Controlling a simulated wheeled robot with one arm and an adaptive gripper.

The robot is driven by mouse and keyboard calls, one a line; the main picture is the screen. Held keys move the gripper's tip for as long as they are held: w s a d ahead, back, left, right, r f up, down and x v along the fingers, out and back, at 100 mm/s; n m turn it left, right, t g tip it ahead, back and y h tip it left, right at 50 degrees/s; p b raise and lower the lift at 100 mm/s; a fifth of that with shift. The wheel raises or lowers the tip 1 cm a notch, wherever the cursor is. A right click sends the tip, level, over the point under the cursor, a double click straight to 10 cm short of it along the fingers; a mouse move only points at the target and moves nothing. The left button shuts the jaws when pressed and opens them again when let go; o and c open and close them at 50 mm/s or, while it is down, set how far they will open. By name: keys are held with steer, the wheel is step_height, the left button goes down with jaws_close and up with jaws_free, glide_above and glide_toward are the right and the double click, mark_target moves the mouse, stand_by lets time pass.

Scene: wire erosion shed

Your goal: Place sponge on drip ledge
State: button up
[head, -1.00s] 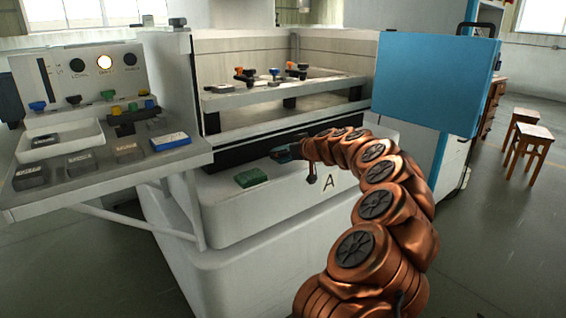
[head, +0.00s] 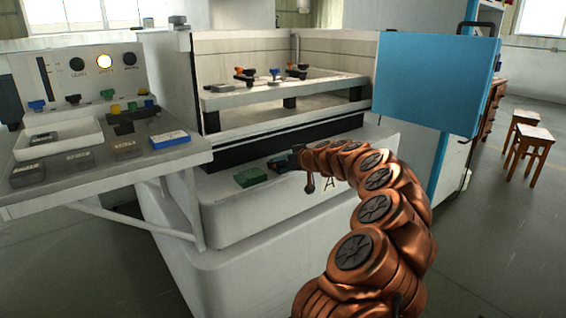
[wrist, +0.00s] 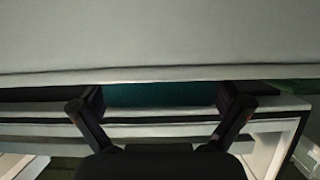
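A teal sponge (head: 282,163) sits between the fingers of my gripper (head: 292,162), low over the white drip ledge (head: 225,208) of the machine. In the wrist view the sponge (wrist: 160,94) spans the gap between both fingertips (wrist: 160,100), and a pale grey surface hides its upper part. My gripper is shut on it. I cannot tell whether its underside touches the ledge. A green block (head: 250,177) lies on the ledge just left of the sponge. The letter A on the ledge front is partly behind my arm.
A control shelf (head: 185,156) with a white tray (head: 62,152), grey blocks and a blue-and-white box (head: 169,140) stands at left. A work table (head: 225,98) with clamps is behind the ledge. A blue door panel (head: 435,80) hangs at right. Stools (head: 535,132) stand farther right.

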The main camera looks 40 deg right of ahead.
steer(key=shift+r, duration=0.1)
steer(key=shift+r+p, duration=0.15)
steer(key=shift+p, duration=0.2)
steer(key=p+v, duration=0.1)
steer(key=v, duration=1.1)
